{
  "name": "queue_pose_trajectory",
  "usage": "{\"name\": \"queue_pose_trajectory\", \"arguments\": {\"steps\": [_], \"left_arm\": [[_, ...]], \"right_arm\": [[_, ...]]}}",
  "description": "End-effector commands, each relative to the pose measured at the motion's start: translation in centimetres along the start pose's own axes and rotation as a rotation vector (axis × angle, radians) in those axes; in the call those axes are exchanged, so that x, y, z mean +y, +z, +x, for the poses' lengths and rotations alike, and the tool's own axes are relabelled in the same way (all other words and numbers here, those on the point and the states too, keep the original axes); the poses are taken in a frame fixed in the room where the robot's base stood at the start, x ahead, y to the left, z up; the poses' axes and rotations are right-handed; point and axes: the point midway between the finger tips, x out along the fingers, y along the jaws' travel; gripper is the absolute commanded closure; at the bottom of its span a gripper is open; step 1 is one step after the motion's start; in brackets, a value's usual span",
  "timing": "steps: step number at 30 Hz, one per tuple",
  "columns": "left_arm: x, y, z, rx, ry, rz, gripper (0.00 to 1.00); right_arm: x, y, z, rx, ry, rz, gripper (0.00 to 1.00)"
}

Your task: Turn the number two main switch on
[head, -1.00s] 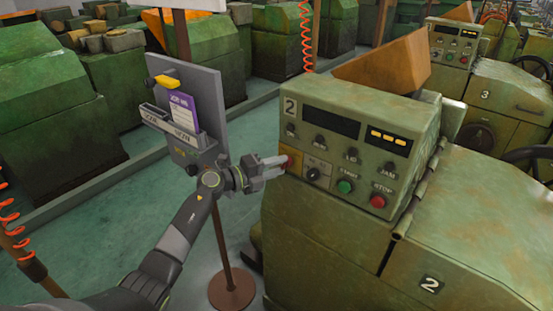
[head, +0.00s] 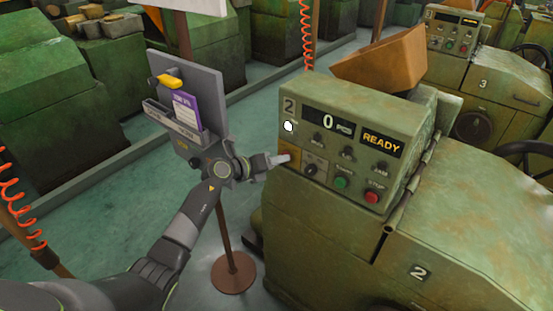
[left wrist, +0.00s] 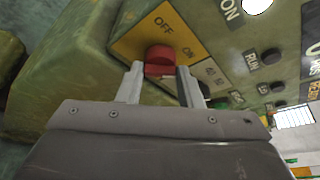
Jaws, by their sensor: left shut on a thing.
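The number two machine's control panel (head: 345,145) faces me in the head view. Its display reads 0 and READY, and a white lamp (head: 289,127) near the label 2 is lit. The red main switch (left wrist: 159,58) sits on a yellow OFF/ON plate (left wrist: 160,32) in the left wrist view. My left gripper (left wrist: 160,75) is shut on the red switch, one finger at each side of it. In the head view the left gripper (head: 283,159) is at the panel's left edge and covers most of the switch. My right gripper is not in view.
A grey document board (head: 190,115) on a brown post (head: 226,230) stands close behind my left arm. The panel also has a black knob (head: 310,170), a green button (head: 341,182) and a red STOP button (head: 372,196). Machine three (head: 500,85) stands behind at the right.

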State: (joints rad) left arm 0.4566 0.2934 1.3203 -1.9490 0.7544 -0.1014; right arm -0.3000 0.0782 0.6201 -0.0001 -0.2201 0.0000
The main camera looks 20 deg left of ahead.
Motion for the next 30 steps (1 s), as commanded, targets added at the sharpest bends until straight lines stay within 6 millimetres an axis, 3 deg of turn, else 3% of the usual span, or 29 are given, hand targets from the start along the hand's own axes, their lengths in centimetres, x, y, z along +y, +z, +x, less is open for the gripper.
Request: {"name": "queue_pose_trajectory", "arguments": {"steps": [13, 14, 18, 30], "left_arm": [[0.17, -0.19, -0.02, 0.004, 0.006, 0.010, 0.90], [0.17, -0.19, -0.02, 0.004, 0.006, 0.009, 0.65], [0.12, -0.13, -0.01, 0.003, 0.005, 0.009, 0.46], [0.11, -0.05, -0.51, 0.000, 0.004, 0.010, 0.45]], "right_arm": [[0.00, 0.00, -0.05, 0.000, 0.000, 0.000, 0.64], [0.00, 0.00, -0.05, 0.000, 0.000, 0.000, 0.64], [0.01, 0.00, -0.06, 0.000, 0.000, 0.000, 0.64], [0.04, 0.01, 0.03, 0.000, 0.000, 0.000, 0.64]]}}
